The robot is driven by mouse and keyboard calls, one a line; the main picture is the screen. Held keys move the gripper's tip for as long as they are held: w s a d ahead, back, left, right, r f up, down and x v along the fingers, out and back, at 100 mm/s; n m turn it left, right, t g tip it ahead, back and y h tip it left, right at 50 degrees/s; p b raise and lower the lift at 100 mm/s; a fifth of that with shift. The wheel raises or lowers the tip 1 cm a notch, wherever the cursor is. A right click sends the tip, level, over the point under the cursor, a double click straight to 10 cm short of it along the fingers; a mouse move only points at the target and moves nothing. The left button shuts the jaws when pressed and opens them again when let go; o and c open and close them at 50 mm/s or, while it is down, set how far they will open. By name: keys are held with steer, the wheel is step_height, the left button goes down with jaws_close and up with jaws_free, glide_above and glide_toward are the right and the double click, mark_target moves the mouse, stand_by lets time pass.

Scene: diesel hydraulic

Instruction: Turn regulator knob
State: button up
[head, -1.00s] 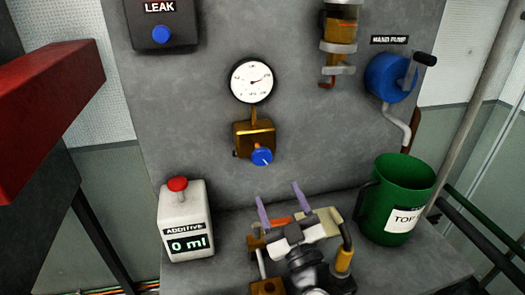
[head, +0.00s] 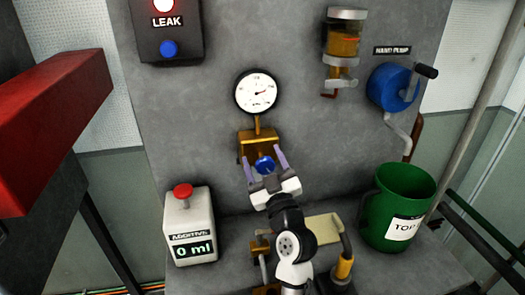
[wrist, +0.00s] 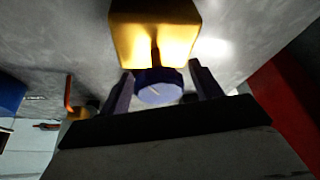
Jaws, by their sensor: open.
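The blue regulator knob (head: 264,165) sits on the front of a brass regulator block (head: 250,142), below a round white gauge (head: 256,92). My gripper (head: 265,167) is open, with one purple finger on each side of the knob. In the wrist view the knob (wrist: 158,87) shows between the two fingers (wrist: 160,92), under the yellow block (wrist: 155,28). A gap shows on both sides, so the fingers look apart from the knob. A light line marks the knob's face.
A white additive bottle (head: 189,228) with a red cap stands left on the ledge. A green jug (head: 397,207) stands right, below the blue hand pump (head: 391,88). A red beam (head: 50,115) juts in at left. A lit leak lamp panel (head: 167,28) is above.

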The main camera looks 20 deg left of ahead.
steer(key=shift+w+a+r, duration=0.15)
steer(key=shift+w+a, duration=0.15)
steer(key=c, duration=1)
steer(key=shift+m+p, duration=0.35)
steer(key=shift+m, duration=0.05)
